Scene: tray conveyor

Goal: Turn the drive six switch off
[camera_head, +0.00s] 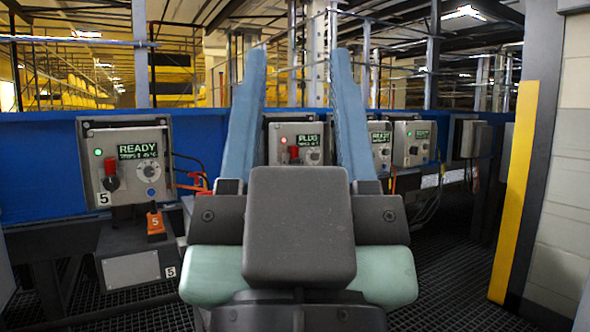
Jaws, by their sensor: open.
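A grey control box (281,132) is in the middle of the head view, framed between my fingers. It has a lit "PLUG" display, a red lamp and a red-and-black switch (294,154). Its lower part and any number plate are hidden by my gripper, so I cannot tell whether it is drive six. My gripper (298,58) is open and empty, its two blue fingers pointing up and forward, either side of the box in the picture. I cannot tell the distance or the switch's exact setting.
A box marked 5 (97,145) stands left, with a "READY" display, green lamp and red-and-black switch. An orange piece marked 5 (155,222) is below it. More boxes (411,143) stand right along the blue conveyor side (40,170). A yellow-edged pillar (516,190) stands at right.

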